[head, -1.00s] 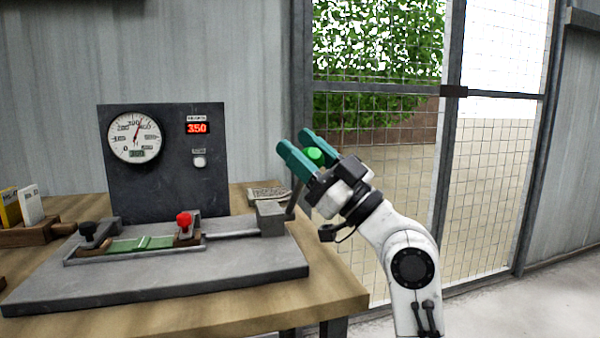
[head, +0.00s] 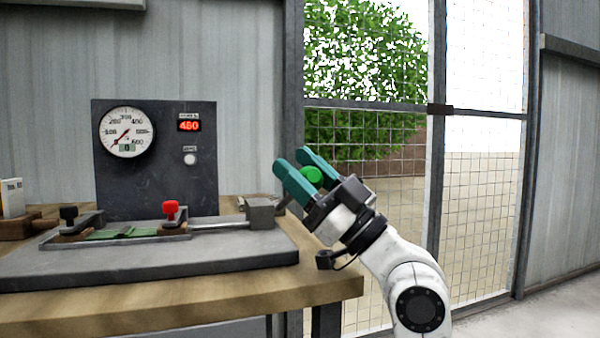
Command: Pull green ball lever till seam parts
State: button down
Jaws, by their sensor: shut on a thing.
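The green ball (head: 313,174) of the lever sits between the teal fingers of my gripper (head: 291,161), which is shut on it. The lever's dark arm (head: 285,202) shows only in part beside the grey block (head: 260,212); my gripper hides the rest. A rod (head: 218,225) runs left from the block to the clamp with the red knob (head: 170,208). A green sack strip (head: 105,235) lies between that clamp and the black-knobbed clamp (head: 69,214). I cannot tell from here whether its seam is parted.
A dark panel (head: 160,180) stands behind the rig with a round dial (head: 127,132), its needle low near zero, and a red display (head: 189,125) reading about 460 or 480. The wooden table edge (head: 200,295) is in front. A mesh fence (head: 385,190) stands behind my arm.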

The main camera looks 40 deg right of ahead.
jog(key=shift+s+a+r, duration=0.1)
jog(key=shift+s+r, duration=0.1)
jog(key=shift+s, duration=0.1)
jog(key=c, duration=0.8)
grip_release()
jog(key=shift+c, duration=0.2)
jog(key=shift+o, duration=1)
jog(key=shift+f, duration=0.1)
jog(key=shift+s+f, duration=0.2)
jog(key=s+d+p, duration=0.1)
jog(key=s+d, duration=0.5)
jog(key=s, duration=0.4)
jog(key=shift+s+d+f, duration=0.15)
jog(key=shift+s+f, duration=0.05)
jog(key=shift+s, duration=0.2)
